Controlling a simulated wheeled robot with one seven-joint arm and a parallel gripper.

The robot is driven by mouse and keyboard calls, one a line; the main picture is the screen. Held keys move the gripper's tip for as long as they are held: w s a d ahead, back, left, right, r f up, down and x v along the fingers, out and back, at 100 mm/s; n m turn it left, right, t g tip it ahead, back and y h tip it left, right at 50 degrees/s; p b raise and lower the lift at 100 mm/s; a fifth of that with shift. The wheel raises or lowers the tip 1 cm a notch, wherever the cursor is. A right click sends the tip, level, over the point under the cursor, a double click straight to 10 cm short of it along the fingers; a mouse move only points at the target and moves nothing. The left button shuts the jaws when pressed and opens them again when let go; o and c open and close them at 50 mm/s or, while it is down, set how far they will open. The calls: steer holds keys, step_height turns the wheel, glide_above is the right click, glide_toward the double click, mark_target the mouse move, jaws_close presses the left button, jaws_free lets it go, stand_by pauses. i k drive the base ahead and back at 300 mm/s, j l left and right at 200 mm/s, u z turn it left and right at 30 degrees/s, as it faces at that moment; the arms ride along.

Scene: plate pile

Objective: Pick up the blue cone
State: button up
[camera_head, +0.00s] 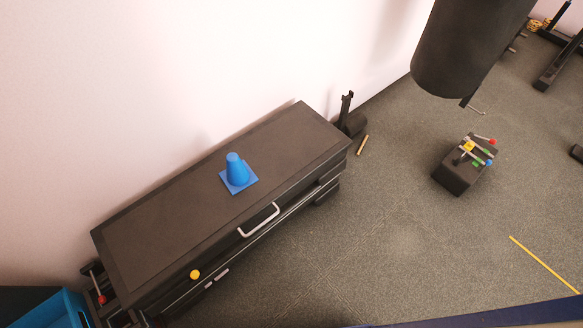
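The blue cone (236,171) stands upright on its square base on top of a long black cabinet (170,245). It sits near the middle of the cabinet top, with clear surface on both sides. My gripper is not in view, so its state and its distance from the cone do not show.
A pale handle (259,220) and an orange ball-like knob (194,274) are at the cabinet's front. The wall is close behind. A blue container (62,312) is at lower left. A dark hanging cylinder (465,45) and a black block (459,177) are at right. Floor between is mostly clear.

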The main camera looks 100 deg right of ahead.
mark_target(238, 176)
steer(key=k+j+z, duration=0.1)
steer(key=z, duration=0.35)
steer(key=k+j+z, duration=0.15)
steer(key=z, duration=0.3)
steer(key=k+j+z, duration=0.1)
steer(key=z, duration=0.35)
steer(key=k+z, duration=0.2)
steer(key=z, duration=0.25)
steer(key=k+l+z, duration=0.2)
steer(key=k, duration=0.25)
steer(key=k+l+z, duration=0.15)
steer(key=k, duration=0.25)
steer(key=k+l+z, duration=0.2)
steer(key=k, duration=0.25)
steer(key=i+u, duration=0.2)
steer(key=u, duration=0.5)
steer(key=i+l+u, duration=0.3)
steer(key=i, duration=0.2)
steer(key=i+l+u, duration=0.3)
steer(key=i+l, duration=0.8)
